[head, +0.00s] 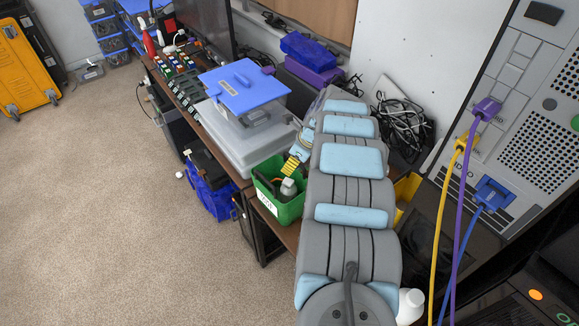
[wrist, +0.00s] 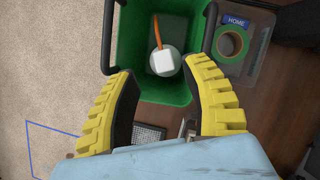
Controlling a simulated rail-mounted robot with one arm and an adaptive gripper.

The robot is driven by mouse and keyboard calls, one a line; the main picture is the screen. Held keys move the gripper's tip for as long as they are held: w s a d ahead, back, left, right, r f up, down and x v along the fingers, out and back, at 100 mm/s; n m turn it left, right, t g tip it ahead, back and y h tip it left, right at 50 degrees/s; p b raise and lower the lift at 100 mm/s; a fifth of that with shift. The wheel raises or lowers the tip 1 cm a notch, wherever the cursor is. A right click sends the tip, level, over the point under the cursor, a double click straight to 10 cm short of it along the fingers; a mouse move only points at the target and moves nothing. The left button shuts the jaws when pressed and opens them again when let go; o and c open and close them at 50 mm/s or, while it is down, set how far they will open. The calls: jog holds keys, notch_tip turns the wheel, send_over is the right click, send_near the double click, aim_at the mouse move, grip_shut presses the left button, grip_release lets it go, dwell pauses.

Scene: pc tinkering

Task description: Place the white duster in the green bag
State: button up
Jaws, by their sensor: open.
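The green bag (head: 283,204) is an open-topped container at the table's front edge; in the wrist view the bag (wrist: 128,50) has a dark handle on each side. The white duster (wrist: 163,60), with a white top and a thin orange tube, stands inside the bag. It also shows inside the bag in the head view (head: 289,187). My gripper (wrist: 159,72) has yellow ribbed fingers spread wide, with nothing between them, over the near side of the bag. The gripper (head: 295,160) is partly hidden by my arm in the head view.
A clear box (wrist: 258,40) with a green tape roll (wrist: 233,43) sits right of the bag. A clear bin with a blue lid (head: 243,80) stands behind it on a grey case (head: 240,143). Tangled black cables (head: 403,125) lie at right. The carpet (head: 110,190) at left is free.

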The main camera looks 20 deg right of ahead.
jog(key=p+v, duration=0.3)
jog(key=v, duration=0.5)
jog(key=shift+p, duration=0.4)
jog(key=shift+r, duration=0.1)
